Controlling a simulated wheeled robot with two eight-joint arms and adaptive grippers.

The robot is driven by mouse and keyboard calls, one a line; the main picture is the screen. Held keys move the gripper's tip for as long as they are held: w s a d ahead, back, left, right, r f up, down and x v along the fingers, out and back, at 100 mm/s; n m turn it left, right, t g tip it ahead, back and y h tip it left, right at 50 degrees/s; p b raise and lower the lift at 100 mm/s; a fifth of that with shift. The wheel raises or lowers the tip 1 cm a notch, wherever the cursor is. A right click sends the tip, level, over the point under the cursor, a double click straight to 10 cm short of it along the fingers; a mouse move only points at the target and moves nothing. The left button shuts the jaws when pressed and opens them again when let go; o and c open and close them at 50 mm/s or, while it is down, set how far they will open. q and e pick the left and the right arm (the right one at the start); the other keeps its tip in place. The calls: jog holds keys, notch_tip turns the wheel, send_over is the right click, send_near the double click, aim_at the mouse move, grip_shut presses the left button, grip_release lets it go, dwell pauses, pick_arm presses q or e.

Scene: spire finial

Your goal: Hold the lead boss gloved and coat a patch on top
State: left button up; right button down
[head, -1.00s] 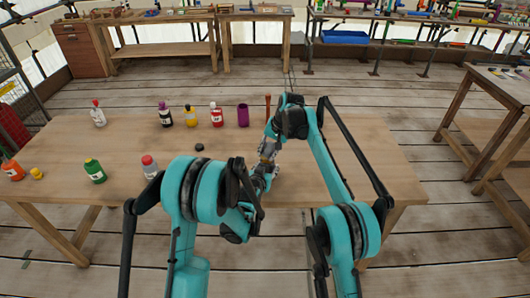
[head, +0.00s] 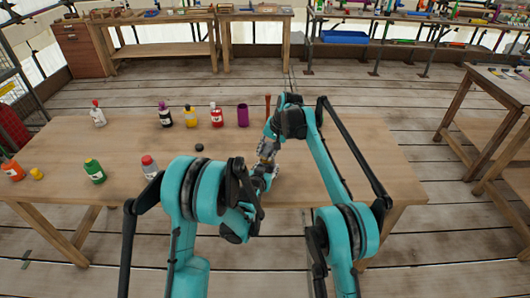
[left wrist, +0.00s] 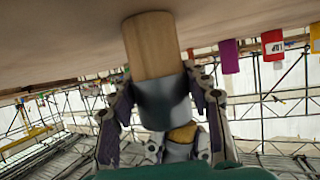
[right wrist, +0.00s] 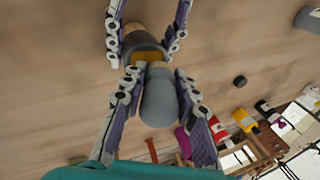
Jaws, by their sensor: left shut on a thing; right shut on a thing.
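My left gripper (left wrist: 165,105) is shut on a piece with a pale wooden cylinder (left wrist: 150,45) and a grey sleeve (left wrist: 163,103), which I take as the lead boss. My right gripper (right wrist: 160,98) is shut on a smooth grey rounded piece (right wrist: 160,100). An ochre part (right wrist: 150,57) shows between the two grey pieces in the right wrist view; it also shows in the left wrist view (left wrist: 183,133). The pieces are very close; I cannot tell whether they touch. In the head view both grippers meet above the table, and my arms largely hide the pieces.
On the wooden table (head: 330,185) stand a purple cup (head: 243,116), a red bottle (head: 216,116), a yellow bottle (head: 190,117), a green bottle (head: 94,172) and several other bottles. A small black disc (head: 199,147) lies left of the grippers. The table's right side is clear.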

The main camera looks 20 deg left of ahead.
jog(key=shift+d, duration=0.2)
jog(key=d+r, duration=0.5)
jog(key=r, duration=0.2)
dwell(0.5)
pick_arm(q)
jog(key=o, duration=1.3)
jog(key=shift+o, duration=0.2)
jog(key=shift+s, duration=0.1)
